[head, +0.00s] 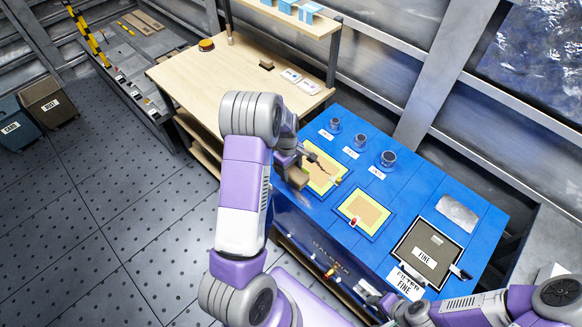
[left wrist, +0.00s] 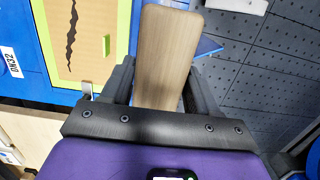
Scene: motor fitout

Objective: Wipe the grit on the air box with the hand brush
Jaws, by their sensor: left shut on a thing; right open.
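The hand brush shows as a wooden block (head: 298,178) in the head view and as a long wooden back (left wrist: 166,60) in the left wrist view. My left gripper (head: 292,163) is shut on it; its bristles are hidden. It is at the left end of the blue air box (head: 300,213), beside a tan, yellow-edged panel (head: 323,183). A dark jagged streak on that panel also shows in the left wrist view (left wrist: 72,35); I cannot tell whether it is grit or a crack. My right gripper (head: 368,296) is open and empty near the box's front edge.
A second yellow-edged panel (head: 364,212) and a filter labelled FINE (head: 424,256) are further right on the box. Several dark round ports (head: 388,159) stand along its back. A wooden bench (head: 210,75) is behind left. The floor at left is open, with bins (head: 46,102) beyond.

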